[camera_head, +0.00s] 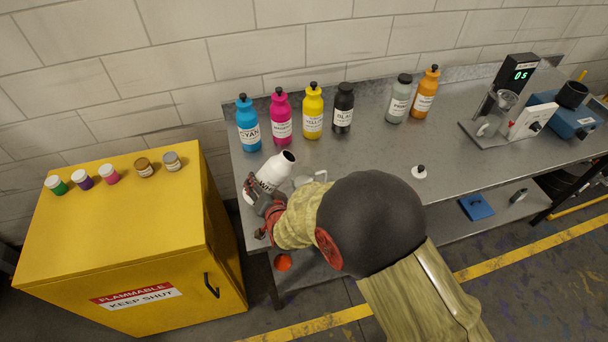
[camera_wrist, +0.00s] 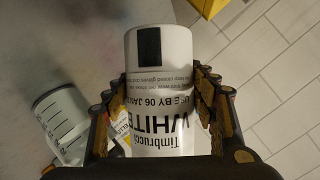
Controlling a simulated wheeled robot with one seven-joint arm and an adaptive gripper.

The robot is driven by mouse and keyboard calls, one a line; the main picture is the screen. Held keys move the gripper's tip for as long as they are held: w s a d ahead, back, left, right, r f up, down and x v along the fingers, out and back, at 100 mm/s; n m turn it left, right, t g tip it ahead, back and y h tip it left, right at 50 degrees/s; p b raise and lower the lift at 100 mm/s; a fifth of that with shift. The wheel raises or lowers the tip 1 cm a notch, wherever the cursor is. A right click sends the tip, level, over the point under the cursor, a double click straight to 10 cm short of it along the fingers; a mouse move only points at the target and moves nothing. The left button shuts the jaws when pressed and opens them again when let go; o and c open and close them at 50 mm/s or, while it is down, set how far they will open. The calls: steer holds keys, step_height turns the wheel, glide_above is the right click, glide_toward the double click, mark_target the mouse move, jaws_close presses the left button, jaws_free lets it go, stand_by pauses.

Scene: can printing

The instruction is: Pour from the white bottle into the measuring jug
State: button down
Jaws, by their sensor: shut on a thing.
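The white bottle (camera_head: 268,175) is held by my gripper (camera_head: 262,205) above the left end of the bench. Its dark open mouth points up and to the right, so it is tilted. In the wrist view the white bottle (camera_wrist: 160,70) lies between both fingers of my gripper (camera_wrist: 162,88), which is shut on it. The measuring jug (camera_head: 308,178) is just right of the bottle, partly hidden by my arm. The jug (camera_wrist: 62,125) also shows in the wrist view, left of the bottle, with dark graduation marks. No stream of liquid is visible.
Cyan (camera_head: 248,125), magenta (camera_head: 281,118), yellow (camera_head: 313,112), black (camera_head: 343,108), grey (camera_head: 398,100) and orange (camera_head: 425,93) bottles stand along the back. A white cap (camera_head: 419,171) lies on the bench (camera_head: 385,150). A yellow cabinet (camera_head: 115,230) stands left; a device (camera_head: 517,95) stands right.

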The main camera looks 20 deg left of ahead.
mark_target(267, 178)
steer(key=shift+w+d+r+n+t+h+p, duration=0.15)
steer(key=shift+n+t+h+p, duration=0.1)
steer(key=shift+n+h+p, duration=0.3)
steer(key=shift+w+r+n+t+h+p, duration=0.15)
steer(key=shift+n+t+h+p, duration=0.2)
steer(key=shift+n, duration=0.3)
steer(key=shift+d+f+n+h, duration=0.25)
steer(key=shift+f+n+h, duration=0.25)
steer(key=shift+f+n, duration=0.2)
steer(key=shift+w+d+f+n+t+h+p, duration=0.25)
steer(key=shift+d+n+t+h+p, duration=0.05)
steer(key=shift+n+t+p, duration=0.2)
steer(key=shift+r+p, duration=1.55)
steer(key=shift+r, duration=1)
steer(key=shift+f, duration=0.15)
